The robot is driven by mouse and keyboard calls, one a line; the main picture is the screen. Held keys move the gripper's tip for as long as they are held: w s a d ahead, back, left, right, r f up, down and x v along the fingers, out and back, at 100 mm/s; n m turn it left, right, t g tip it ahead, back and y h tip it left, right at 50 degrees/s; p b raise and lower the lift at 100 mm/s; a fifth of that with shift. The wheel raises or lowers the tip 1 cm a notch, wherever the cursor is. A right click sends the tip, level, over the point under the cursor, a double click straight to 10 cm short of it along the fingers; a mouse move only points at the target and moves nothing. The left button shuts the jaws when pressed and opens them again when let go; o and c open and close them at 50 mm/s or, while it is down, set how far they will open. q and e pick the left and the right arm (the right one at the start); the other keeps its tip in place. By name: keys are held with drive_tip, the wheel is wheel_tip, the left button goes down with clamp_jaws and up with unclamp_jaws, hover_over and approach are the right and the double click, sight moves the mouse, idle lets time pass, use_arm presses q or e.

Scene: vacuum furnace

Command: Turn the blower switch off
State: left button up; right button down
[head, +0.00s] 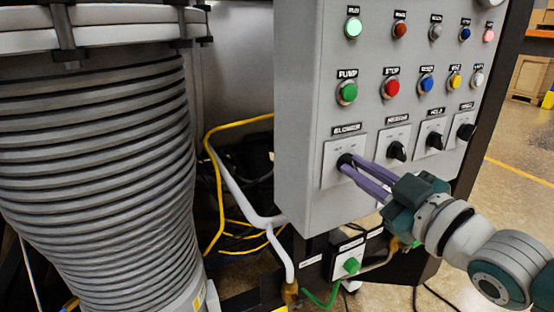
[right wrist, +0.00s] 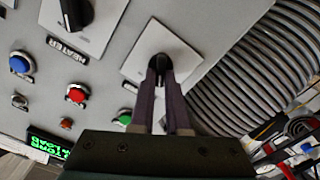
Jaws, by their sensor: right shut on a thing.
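The blower switch (right wrist: 157,67) is a black rotary knob on a light square plate, under the label "BLOWER" on the grey control panel. In the head view its plate (head: 330,176) is the leftmost of the bottom row. My right gripper (head: 346,163) reaches in from the right with purple fingers. In the right wrist view the fingertips (right wrist: 160,68) are shut on the knob, one on each side. The fingers hide part of the knob, and its exact setting cannot be read. My left gripper is not in view.
The control panel (head: 300,110) has several more knobs right of the blower switch, with coloured buttons and lamps above. A ribbed grey bellows (head: 100,170) stands at the left. Yellow cables (head: 217,190) hang between bellows and panel.

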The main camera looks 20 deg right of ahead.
drive_tip(key=c, duration=0.9)
unclamp_jaws()
drive_tip(key=s, duration=1)
drive_tip(key=shift+d, duration=0.35)
drive_tip(key=shift+w+p, duration=0.1)
drive_tip(key=shift+p, duration=0.2)
